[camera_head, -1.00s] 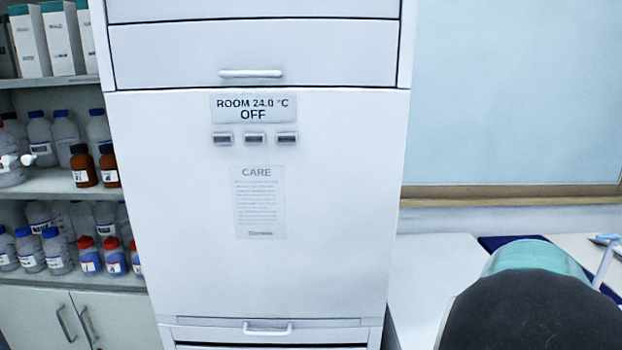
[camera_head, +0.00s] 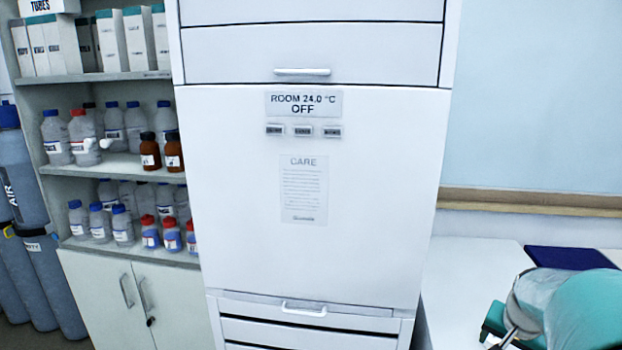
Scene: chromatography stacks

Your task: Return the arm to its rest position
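A tall white cabinet (camera_head: 380,230) stands straight ahead. Its panel reads ROOM 24.0 °C and OFF, with a CARE notice (camera_head: 304,190) below. Its drawers and large front panel look closed.
On the left is a shelf unit (camera_head: 115,172) with several bottles and boxes above closed doors. Blue gas cylinders (camera_head: 20,165) stand at far left. A white bench (camera_head: 470,265) is at right, with a dark blue pad (camera_head: 566,257).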

